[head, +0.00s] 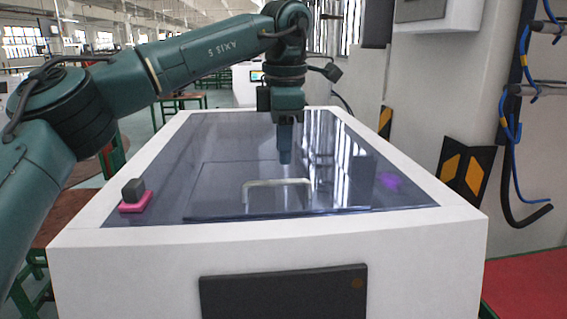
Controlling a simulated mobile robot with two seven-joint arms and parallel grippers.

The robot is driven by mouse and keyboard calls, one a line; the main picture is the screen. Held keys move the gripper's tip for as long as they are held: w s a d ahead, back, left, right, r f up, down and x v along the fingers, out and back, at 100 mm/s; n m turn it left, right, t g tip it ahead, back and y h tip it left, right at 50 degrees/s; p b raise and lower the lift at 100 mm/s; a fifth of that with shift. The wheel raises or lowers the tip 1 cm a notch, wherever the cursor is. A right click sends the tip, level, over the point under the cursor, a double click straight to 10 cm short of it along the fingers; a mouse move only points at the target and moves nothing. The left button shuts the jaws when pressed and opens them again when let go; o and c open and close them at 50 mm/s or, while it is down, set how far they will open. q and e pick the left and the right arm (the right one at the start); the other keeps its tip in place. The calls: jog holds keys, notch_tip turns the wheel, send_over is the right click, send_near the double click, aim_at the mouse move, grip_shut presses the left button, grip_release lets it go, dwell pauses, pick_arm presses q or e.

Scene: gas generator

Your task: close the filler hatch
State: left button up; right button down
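The white generator housing (267,237) stands in front of me with a dark, glossy, see-through panel (225,140) set in its top. A pale U-shaped handle (277,182) stands up near the panel's front middle. Faint rectangular lines show around the handle, and a dark edge runs along the front; reflections make it hard to tell the hatch's outline or how far it is open. My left gripper (284,157) points down over the panel, above and behind the handle in the picture, apart from it. Its fingers overlap into one narrow shape, so their opening is unclear. My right gripper is out of view.
A pink block with a dark cap (134,196) sits at the panel's left front corner. A dark plate (284,292) is on the housing's front. A pale wall or cabinet with yellow-black markers (463,170) and blue hoses stands at right.

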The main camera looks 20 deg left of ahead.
pick_arm(q)
notch_tip(320, 180, up, 9)
jog(key=p, duration=0.1)
jog(key=shift+s+d, duration=0.2)
jog(key=shift+s, duration=0.25)
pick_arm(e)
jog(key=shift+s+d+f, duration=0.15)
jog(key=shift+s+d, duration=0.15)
